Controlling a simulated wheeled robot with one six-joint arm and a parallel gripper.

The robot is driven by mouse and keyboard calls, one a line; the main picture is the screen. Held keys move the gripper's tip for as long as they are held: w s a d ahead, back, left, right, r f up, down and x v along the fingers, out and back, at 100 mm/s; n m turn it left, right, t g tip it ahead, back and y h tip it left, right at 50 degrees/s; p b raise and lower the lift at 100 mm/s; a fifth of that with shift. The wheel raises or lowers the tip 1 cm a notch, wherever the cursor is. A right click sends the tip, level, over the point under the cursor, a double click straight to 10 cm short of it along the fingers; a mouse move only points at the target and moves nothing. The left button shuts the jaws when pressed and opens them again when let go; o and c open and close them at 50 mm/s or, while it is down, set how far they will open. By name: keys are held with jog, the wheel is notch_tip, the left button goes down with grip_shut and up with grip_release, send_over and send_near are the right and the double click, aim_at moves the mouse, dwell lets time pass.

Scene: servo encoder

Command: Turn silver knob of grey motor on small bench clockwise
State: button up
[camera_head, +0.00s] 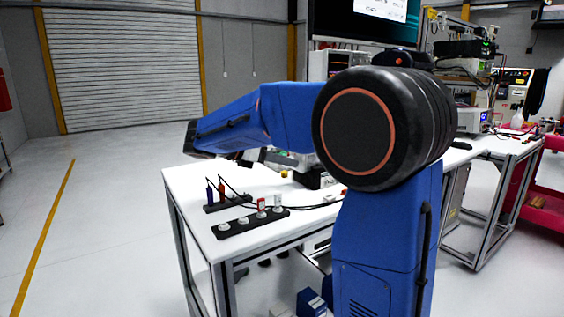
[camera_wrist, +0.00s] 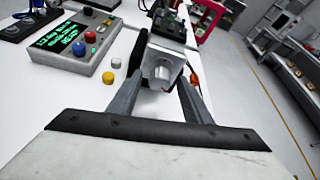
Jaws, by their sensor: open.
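The silver knob (camera_wrist: 161,73) faces the wrist camera on the front of the grey motor (camera_wrist: 172,53), a light grey block with a dark part behind it. My gripper (camera_wrist: 162,80) is open, with one finger on either side of the knob in the wrist view. Nothing is clearly gripped, and I cannot tell whether either finger touches the knob or motor. In the head view my blue arm reaches left over the small white bench (camera_head: 180,177). The arm hides the knob there, and I cannot make out the motor clearly.
A control box (camera_wrist: 77,42) with a green display and coloured buttons lies left of the motor in the wrist view. A yellow button (camera_wrist: 108,78) sits nearer. Black strips (camera_head: 250,222) with plugs and cables lie on the bench. Open floor (camera_head: 110,230) is at left.

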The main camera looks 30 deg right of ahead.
jog(key=c, duration=1.1)
jog(key=shift+o, duration=0.2)
jog(key=m+t, duration=0.2)
jog(key=m, duration=0.1)
jog(key=m+t+h, duration=0.1)
jog(key=m+t, duration=0.1)
jog(key=m, duration=0.2)
jog(key=s+m+t, duration=0.1)
jog(key=m+t, duration=0.1)
jog(key=m, duration=0.1)
jog(key=shift+f+m+t, duration=0.3)
jog(key=shift+t, duration=0.1)
jog(key=m, duration=0.2)
jog(key=m+t+h, duration=0.1)
jog(key=m, duration=0.1)
jog(key=m+h, duration=0.1)
jog(key=shift+f+m, duration=0.25)
jog(key=shift+m, duration=0.15)
